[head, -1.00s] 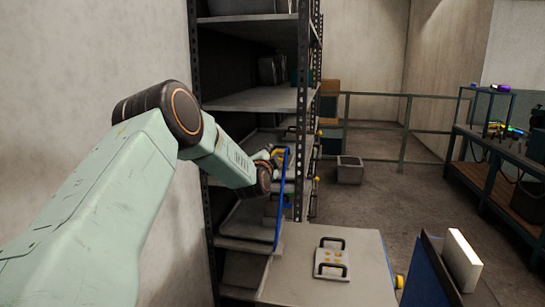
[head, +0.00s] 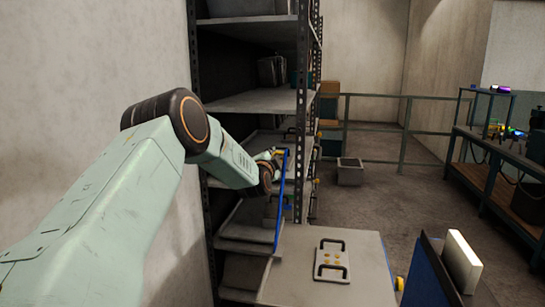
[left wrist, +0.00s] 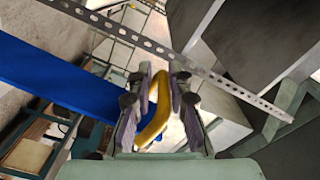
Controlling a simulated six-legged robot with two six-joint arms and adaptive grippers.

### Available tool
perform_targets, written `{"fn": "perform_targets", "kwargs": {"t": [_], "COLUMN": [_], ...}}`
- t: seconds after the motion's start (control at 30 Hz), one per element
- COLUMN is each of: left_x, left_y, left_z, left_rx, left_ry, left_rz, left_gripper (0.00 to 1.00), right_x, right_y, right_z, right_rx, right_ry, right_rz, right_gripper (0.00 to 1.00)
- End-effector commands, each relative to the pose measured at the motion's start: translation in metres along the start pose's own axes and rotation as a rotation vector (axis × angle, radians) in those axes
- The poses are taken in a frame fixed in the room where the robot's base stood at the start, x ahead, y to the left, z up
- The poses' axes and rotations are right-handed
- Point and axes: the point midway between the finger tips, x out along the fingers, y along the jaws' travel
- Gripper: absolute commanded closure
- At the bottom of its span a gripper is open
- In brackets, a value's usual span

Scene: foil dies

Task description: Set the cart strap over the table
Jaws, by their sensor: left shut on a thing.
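The blue cart strap (head: 281,205) hangs nearly upright beside the rack, its lower end near the back left edge of the grey table (head: 365,280). My left gripper (head: 279,154) is at the strap's upper end. In the left wrist view, my left gripper (left wrist: 163,88) is shut on the yellow end piece (left wrist: 151,128). The blue band (left wrist: 60,80) stretches off to the left there. A grey die plate (head: 332,261) with two black handles lies on the table. My right gripper is not in view.
A tall shelf rack (head: 303,90) with grey shelves stands close behind my left arm. A blue panel with a white block (head: 462,262) stands at lower right. A grey bin (head: 350,172) sits on the floor by a railing. A workbench (head: 500,165) is at right.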

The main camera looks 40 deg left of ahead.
Motion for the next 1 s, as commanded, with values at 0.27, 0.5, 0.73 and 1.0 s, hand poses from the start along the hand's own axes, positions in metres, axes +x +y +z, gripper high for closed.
{"fn": "perform_targets", "kwargs": {"t": [0.27,0.5,0.73,1.0], "left_x": [0.001,0.001,0.001,0.001], "left_y": [-0.005,-0.006,0.005,0.049], "left_z": [-0.003,-0.005,-0.032,-0.09], "left_rx": [-0.002,0.002,0.074,0.266], "left_ry": [0.004,0.006,0.01,0.012], "left_rz": [-0.012,-0.014,-0.013,-0.015], "left_gripper": [1.0,1.0,1.0,1.0], "right_x": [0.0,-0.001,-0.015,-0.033], "right_y": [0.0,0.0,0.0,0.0], "right_z": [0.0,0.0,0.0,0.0], "right_rx": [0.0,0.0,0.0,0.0], "right_ry": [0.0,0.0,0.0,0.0], "right_rz": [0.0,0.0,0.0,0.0], "right_gripper": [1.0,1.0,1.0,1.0]}}
